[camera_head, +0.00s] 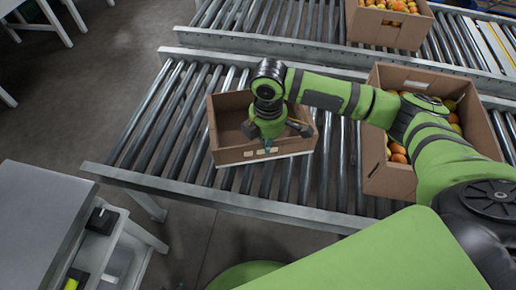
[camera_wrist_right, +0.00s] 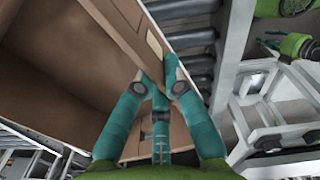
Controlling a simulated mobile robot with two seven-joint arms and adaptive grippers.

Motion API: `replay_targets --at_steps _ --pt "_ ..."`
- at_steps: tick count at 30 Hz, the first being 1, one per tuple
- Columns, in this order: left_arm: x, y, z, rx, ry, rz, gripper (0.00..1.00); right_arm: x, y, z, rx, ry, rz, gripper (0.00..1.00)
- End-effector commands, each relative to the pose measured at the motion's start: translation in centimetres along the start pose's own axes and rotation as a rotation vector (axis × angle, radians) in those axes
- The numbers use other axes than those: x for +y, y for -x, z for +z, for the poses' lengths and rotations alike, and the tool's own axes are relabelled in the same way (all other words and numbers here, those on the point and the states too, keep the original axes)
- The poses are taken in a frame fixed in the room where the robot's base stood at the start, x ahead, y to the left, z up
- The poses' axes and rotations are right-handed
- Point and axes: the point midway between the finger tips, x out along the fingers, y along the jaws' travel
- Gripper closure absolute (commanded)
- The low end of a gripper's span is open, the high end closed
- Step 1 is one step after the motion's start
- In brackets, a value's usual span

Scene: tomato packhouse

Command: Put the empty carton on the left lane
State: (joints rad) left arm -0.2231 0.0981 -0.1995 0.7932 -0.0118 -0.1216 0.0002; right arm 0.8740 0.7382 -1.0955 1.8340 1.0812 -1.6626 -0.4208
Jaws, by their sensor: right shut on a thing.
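The empty carton (camera_head: 229,109) is brown and open-topped, over the near roller lane (camera_head: 165,115), left of a full carton. My right gripper (camera_head: 267,143) reaches down into it and is shut on its near wall; in the right wrist view the teal fingers (camera_wrist_right: 160,88) pinch the edge of the carton wall (camera_wrist_right: 110,45). I cannot tell whether its base touches the rollers. What looks like part of my left arm (camera_wrist_right: 293,45) shows small in the right wrist view; its jaw state is unclear.
A carton of tomatoes (camera_head: 390,178) stands right of the empty one, partly behind my right arm. Another full carton (camera_head: 388,27) stands on the far roller lane (camera_head: 270,18). A metal rail (camera_head: 250,45) separates the lanes. A grey bench (camera_head: 35,215) is at the lower left.

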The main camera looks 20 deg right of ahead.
Motion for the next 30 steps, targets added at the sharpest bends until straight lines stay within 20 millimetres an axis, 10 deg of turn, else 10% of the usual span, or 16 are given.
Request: replay_targets --at_steps 18,29,30 --pt "-0.3 -1.1 -2.2 0.039 -0.002 -0.005 0.60 2.2 -5.8 -2.3 -0.001 0.000 0.002 1.00" --pt "-0.2 -0.9 -2.1 0.035 0.000 -0.005 0.60 2.1 -6.2 -2.3 -0.001 0.000 0.002 1.00" --pt "-0.3 -0.9 -2.0 0.036 0.000 -0.005 0.60 2.1 -6.2 -2.3 -0.001 0.000 0.001 0.77"
